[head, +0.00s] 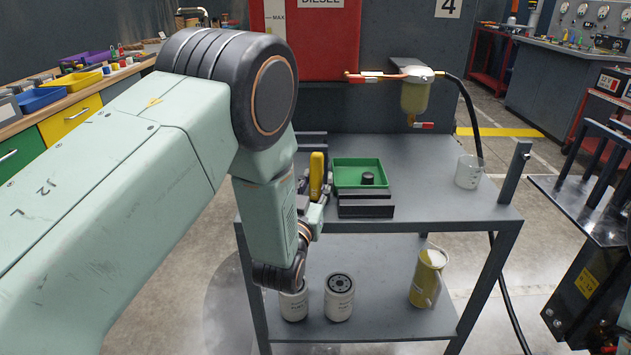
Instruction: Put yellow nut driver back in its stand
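The yellow nut driver (316,172) shows as a yellow handle, roughly upright, at the left end of the grey cart's top. My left arm comes in from the left and bends down in front of that end of the cart. My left gripper (321,202) is small and dark, right at the lower part of the yellow handle. My own arm partly hides it, so I cannot tell whether its fingers are closed on the handle. A dark stepped block (366,209) in front of the green tray may be the stand; I cannot be sure. My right gripper is not in view.
The green tray (345,163) holds a small black part. A clear beaker (468,172) stands at the cart's right. A filter bowl (415,95) hangs above the cart (430,180).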

